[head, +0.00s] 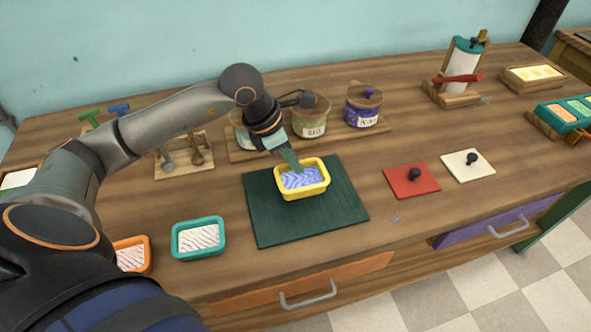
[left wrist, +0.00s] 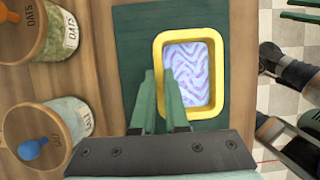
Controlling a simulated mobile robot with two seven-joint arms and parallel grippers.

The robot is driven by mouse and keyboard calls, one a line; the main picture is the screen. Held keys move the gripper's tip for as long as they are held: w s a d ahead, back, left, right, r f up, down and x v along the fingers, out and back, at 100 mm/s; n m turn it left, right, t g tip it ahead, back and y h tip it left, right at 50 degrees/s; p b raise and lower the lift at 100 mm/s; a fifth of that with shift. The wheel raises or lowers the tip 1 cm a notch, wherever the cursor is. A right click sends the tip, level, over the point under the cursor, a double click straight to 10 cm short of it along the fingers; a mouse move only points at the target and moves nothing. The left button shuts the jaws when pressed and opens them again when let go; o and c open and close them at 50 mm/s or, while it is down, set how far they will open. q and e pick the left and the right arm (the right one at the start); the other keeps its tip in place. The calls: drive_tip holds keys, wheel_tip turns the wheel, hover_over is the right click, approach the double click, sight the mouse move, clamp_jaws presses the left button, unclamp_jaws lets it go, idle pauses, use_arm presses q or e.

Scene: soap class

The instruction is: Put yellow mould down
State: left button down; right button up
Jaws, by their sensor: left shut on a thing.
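The yellow mould (head: 302,179), filled with blue and white swirls, is over the middle of the dark green mat (head: 265,226). I cannot tell whether it rests on the mat or hangs just above it. My left gripper (head: 292,165) comes down at its back edge and is shut on its wall. In the left wrist view the green fingers (left wrist: 162,98) straddle one wall of the yellow mould (left wrist: 213,37), one inside and one outside. The mould looks level. My right gripper does not show.
Labelled jars (head: 310,117) stand on a wooden rack behind the mat. A teal mould (head: 198,239) and an orange mould (head: 148,262) lie to the left. Red (head: 411,181) and white (head: 467,165) knobbed plates lie to the right. The mat around the yellow mould is clear.

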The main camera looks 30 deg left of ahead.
use_arm(q)
drive_tip(key=shift+w+a+f, duration=0.1)
drive_tip(key=shift+w+f, duration=0.25)
drive_tip(key=shift+f, duration=0.05)
drive_tip(key=shift+w+f, duration=0.15)
drive_tip(key=shift+f, duration=1.55)
drive_tip(key=shift+f, duration=0.1)
drive_tip(key=shift+f, duration=0.15)
drive_tip(key=c, duration=0.9)
unclamp_jaws()
drive_tip(key=shift+r, duration=0.2)
drive_tip(key=shift+a+r, duration=0.1)
drive_tip(key=shift+r, duration=0.2)
drive_tip(key=v, duration=1.1)
drive_tip(key=shift+r, duration=0.25)
